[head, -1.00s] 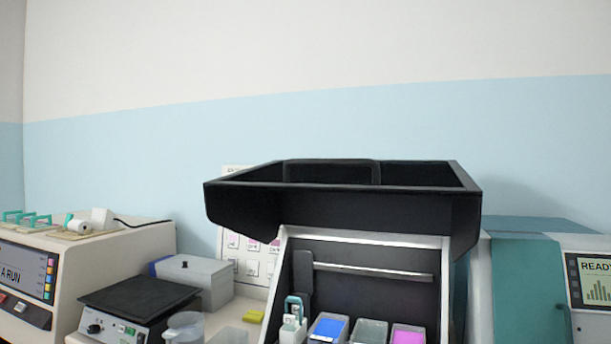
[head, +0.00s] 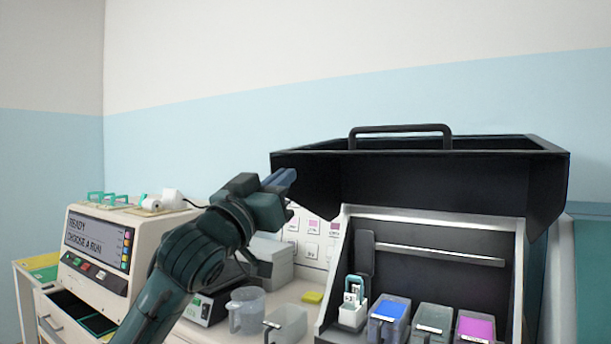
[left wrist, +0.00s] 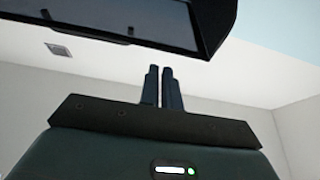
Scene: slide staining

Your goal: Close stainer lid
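The stainer's black lid (head: 440,185) stands raised and open above the stainer body (head: 340,275). Its bar handle (head: 400,129) is on top at the near edge. The lid's dark underside also fills the top of the left wrist view (left wrist: 215,25). My left gripper (head: 283,180) is at the lid's left end in the head view; I cannot tell whether it touches. Its two fingers lie close together with nothing between them in the left wrist view (left wrist: 160,70). My right gripper is not in view.
Inside the stainer are a white slide rack (head: 352,312) and blue (head: 389,312), grey (head: 432,320) and magenta (head: 476,326) baths. A printer-like machine (head: 95,250) stands farther left.

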